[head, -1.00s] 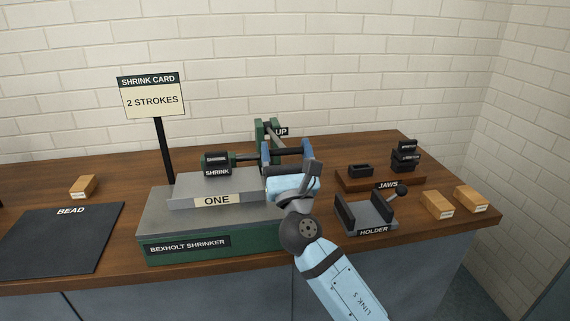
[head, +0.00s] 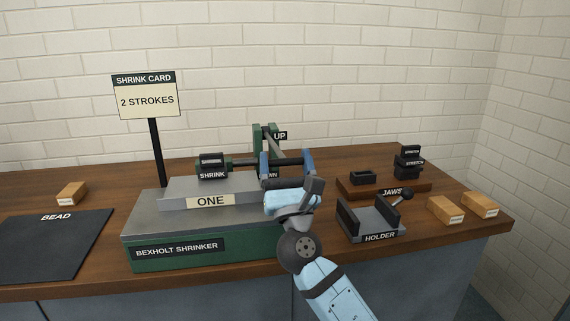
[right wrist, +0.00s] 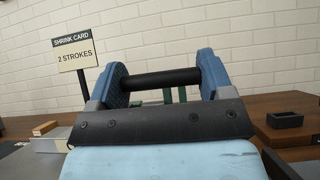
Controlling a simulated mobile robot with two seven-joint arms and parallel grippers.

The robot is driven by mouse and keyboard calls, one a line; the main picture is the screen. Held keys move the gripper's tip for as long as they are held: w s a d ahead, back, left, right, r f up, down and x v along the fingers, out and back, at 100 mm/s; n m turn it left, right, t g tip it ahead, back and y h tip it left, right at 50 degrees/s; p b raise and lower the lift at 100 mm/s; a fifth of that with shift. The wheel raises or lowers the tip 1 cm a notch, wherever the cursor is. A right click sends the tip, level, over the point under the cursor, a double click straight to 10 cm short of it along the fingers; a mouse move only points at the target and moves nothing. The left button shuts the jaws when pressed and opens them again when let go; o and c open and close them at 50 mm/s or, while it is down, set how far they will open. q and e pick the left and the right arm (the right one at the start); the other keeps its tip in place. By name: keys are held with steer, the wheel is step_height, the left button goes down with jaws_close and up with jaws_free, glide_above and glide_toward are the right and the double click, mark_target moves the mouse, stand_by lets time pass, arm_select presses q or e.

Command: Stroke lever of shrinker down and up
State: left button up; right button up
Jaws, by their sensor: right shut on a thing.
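The Bexholt shrinker (head: 190,222) stands on the bench with a green base and a grey top plate marked ONE. Its green upright (head: 259,140) rises behind, with an UP label (head: 280,135) and a partly hidden DOWN label (head: 271,175) lower down. My right gripper (head: 287,162) has its blue fingers on either side of the lever's black grip bar (head: 285,162). The right wrist view shows the bar (right wrist: 160,78) running between both fingers, shut on it. The bar sits between the two labels; its lever arm is mostly hidden. My left gripper is out of view.
A shrink card (head: 146,97) reads 2 STROKES. A SHRINK jaw block (head: 212,160) sits at the machine's left. A dark BEAD mat (head: 50,245) lies left.

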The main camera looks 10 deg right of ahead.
steer(key=shift+f, duration=0.4)
steer(key=o, duration=1.2)
steer(key=shift+o, duration=0.5)
steer(key=shift+r, duration=0.1)
steer(key=v, duration=1.4)
